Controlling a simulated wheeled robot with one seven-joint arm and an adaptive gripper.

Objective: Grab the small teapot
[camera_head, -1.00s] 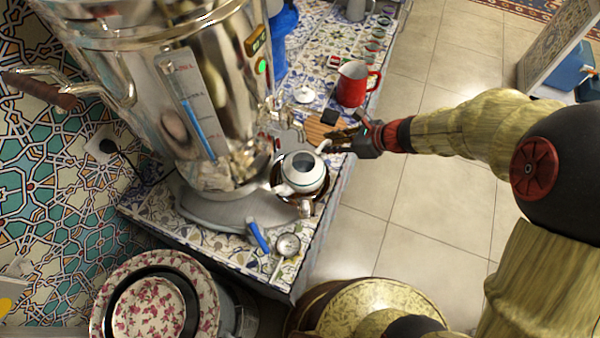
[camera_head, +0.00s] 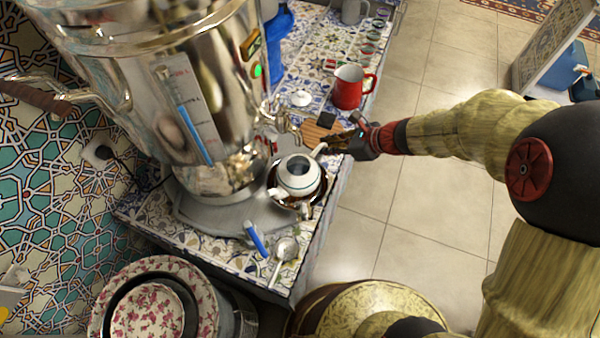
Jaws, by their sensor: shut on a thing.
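The small teapot (camera_head: 298,178) is white with a dark rim line and an open top. It is at the counter's right edge, under the samovar tap, on or just over a dark brown dish (camera_head: 320,192). My gripper (camera_head: 328,146) reaches in from the right and is shut on the teapot's white curved part at its upper right, which looks like its handle. The fingertips are small and dark here, so the exact contact is hard to see. A white lid (camera_head: 301,98) lies apart on the counter behind.
The large steel samovar (camera_head: 215,110) stands close on the left. A red mug (camera_head: 348,92) is behind my gripper. A blue-handled tool (camera_head: 255,238) and a metal strainer (camera_head: 285,250) lie in front. Open tiled floor (camera_head: 430,200) is on the right.

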